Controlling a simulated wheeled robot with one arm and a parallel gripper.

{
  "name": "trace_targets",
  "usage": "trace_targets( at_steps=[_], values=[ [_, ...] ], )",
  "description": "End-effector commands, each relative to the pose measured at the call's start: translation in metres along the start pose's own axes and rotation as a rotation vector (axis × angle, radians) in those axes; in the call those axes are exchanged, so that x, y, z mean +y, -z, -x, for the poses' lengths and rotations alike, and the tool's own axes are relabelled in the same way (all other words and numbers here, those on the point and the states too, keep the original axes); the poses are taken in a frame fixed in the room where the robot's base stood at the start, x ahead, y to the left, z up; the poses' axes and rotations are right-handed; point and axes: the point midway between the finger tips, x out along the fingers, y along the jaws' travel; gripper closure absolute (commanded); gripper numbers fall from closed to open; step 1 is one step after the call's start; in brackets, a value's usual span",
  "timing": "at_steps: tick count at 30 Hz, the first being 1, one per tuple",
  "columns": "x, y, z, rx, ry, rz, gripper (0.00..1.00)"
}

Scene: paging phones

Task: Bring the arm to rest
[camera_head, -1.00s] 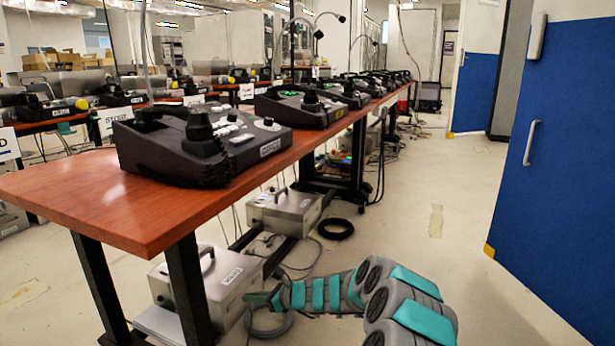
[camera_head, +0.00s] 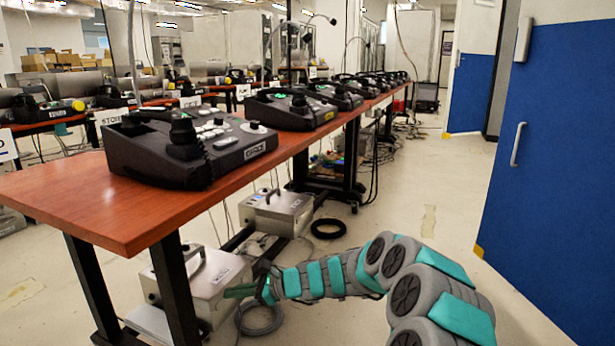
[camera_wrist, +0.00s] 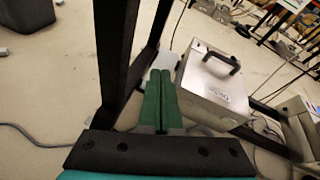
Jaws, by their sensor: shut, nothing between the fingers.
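My arm (camera_head: 340,277) is grey with teal bands and reaches from the lower right toward the left, low beside the table. My gripper (camera_head: 238,291) is at its end, in front of a metal case under the table. In the wrist view the green fingers of my gripper (camera_wrist: 160,88) lie side by side, shut and empty. They point toward the black table leg (camera_wrist: 116,60) and the metal case (camera_wrist: 213,92). Whether the fingers touch anything there I cannot tell.
A wooden table (camera_head: 130,215) with several paging phones (camera_head: 190,145) stands left of my arm. A blue door (camera_head: 555,170) is at right. The aisle floor (camera_head: 425,205) between is mostly clear.

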Motion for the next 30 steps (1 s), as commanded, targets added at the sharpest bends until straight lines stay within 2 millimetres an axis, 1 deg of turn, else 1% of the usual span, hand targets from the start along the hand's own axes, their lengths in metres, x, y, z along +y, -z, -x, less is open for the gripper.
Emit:
trace_targets(
  at_steps=[1, 5, 6, 8, 9, 11, 12, 14, 15, 17, 18, 20, 21, 23, 24, 26, 27, 29, 30],
  values=[
    [0.008, -0.019, 0.008, -0.005, -0.024, 0.047, 1.0],
    [0.039, -0.06, 0.029, -0.003, -0.105, 0.206, 1.0],
    [0.052, -0.072, 0.037, 0.0, -0.136, 0.263, 1.0],
    [0.072, -0.089, 0.051, 0.007, -0.184, 0.349, 1.0],
    [0.085, -0.097, 0.059, 0.013, -0.216, 0.404, 1.0],
    [0.103, -0.11, 0.075, 0.025, -0.261, 0.489, 1.0],
    [0.117, -0.115, 0.084, 0.036, -0.295, 0.543, 1.0],
    [0.136, -0.122, 0.1, 0.054, -0.341, 0.621, 1.0],
    [0.148, -0.125, 0.111, 0.07, -0.372, 0.674, 1.0],
    [0.166, -0.128, 0.129, 0.094, -0.42, 0.748, 1.0],
    [0.178, -0.129, 0.141, 0.109, -0.455, 0.794, 1.0],
    [0.196, -0.128, 0.159, 0.139, -0.508, 0.861, 1.0],
    [0.207, -0.128, 0.172, 0.159, -0.541, 0.906, 1.0],
    [0.223, -0.124, 0.192, 0.194, -0.593, 0.966, 1.0],
    [0.234, -0.121, 0.205, 0.217, -0.629, 1.003, 1.0],
    [0.248, -0.116, 0.226, 0.253, -0.684, 1.053, 1.0],
    [0.258, -0.113, 0.241, 0.279, -0.721, 1.085, 1.0],
    [0.273, -0.106, 0.263, 0.316, -0.78, 1.124, 1.0],
    [0.283, -0.102, 0.279, 0.344, -0.819, 1.149, 1.0]
  ],
)
